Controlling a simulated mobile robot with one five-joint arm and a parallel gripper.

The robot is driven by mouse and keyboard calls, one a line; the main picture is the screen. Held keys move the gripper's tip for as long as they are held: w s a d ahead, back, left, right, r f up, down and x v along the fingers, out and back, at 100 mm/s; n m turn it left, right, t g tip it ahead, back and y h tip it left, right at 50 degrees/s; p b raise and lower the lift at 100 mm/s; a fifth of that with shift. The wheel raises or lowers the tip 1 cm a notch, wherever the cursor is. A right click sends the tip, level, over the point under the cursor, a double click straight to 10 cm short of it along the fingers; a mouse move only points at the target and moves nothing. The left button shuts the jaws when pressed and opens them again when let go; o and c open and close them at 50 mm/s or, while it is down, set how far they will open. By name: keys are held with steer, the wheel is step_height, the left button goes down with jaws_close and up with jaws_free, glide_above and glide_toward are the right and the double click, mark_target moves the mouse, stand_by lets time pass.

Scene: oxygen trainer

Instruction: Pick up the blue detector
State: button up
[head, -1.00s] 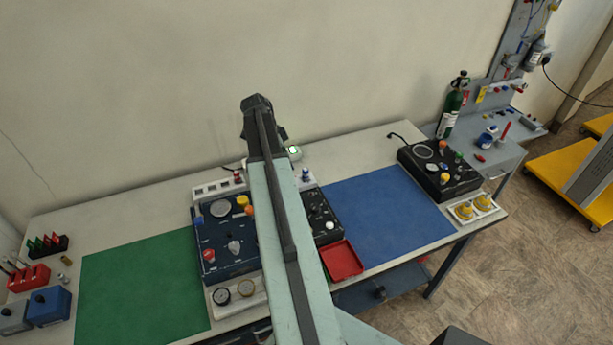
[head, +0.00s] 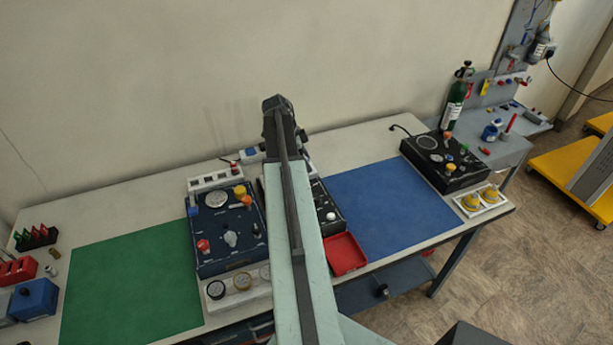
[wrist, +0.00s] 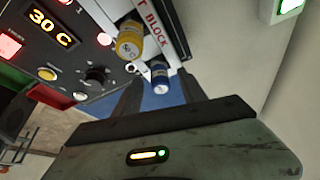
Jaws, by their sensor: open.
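The blue detector (wrist: 161,80) is a small blue cylinder with a pale label and end. In the wrist view it projects from a white block (wrist: 176,42) with lettering ending in "T BLOCK". A yellow cylinder (wrist: 130,40) sits beside it, up and to the left. My gripper (wrist: 157,89) is open. Its dark fingers point at the blue detector, which shows between and just beyond their tips. I cannot tell whether they touch it. In the head view, my arm covers the middle of the bench and the blue detector cannot be made out.
A black panel (wrist: 70,60) with a "30 C" display stands close by the block. The bench also holds a green mat (head: 135,275), a blue mat (head: 390,215), a red tray (head: 345,254) and a dark blue console (head: 228,255). A wall rises behind.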

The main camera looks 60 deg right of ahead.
steer(key=shift+f, duration=0.15)
jaws_close()
steer(key=shift+r+p, duration=0.5)
steer(key=shift+p, duration=0.2)
step_height(320, 180, up, 4)
steer(key=p, duration=0.3)
steer(key=shift+f, duration=0.25)
steer(key=s+a+p, duration=0.1)
steer(key=s+a, duration=0.9)
steer(key=a, duration=0.2)
steer(key=shift+a+r, duration=0.25)
steer(key=shift+a, duration=0.05)
